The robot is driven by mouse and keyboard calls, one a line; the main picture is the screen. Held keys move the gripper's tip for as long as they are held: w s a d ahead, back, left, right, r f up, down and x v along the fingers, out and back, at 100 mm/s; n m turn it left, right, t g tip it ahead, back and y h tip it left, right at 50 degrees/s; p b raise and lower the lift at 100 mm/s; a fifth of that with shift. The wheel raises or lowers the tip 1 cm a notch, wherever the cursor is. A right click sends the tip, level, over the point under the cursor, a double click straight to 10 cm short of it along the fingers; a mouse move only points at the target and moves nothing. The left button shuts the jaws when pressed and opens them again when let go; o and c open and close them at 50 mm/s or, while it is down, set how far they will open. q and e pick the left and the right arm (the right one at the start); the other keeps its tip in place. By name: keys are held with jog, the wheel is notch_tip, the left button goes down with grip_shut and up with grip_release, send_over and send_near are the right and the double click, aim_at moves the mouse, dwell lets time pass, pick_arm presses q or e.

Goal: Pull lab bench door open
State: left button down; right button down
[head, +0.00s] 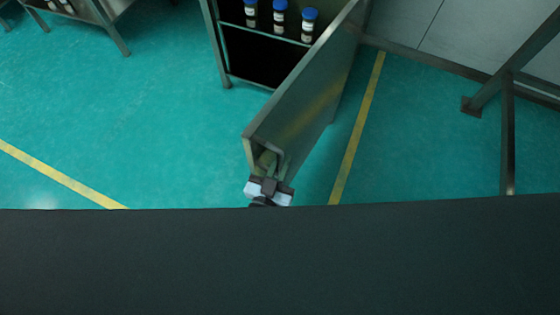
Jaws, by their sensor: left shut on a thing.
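The lab bench door (305,100) is a grey metal panel that stands swung out from the bench (222,48), its free edge pointing towards me. My left gripper (266,170) is at the near end of the door and is shut on its edge or handle; the exact contact is partly hidden. The bench interior shows beside the door, with a dark lower space. My right gripper is not in view.
Several blue-capped bottles (280,16) stand on a shelf in the bench. Another metal table (105,22) is at the upper left, and a metal frame (508,85) is at the right. Green floor (130,120) with yellow lines is clear left of the door.

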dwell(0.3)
pick_arm(q)
jog(key=c, duration=1.8)
grip_release()
jog(key=v, duration=0.8)
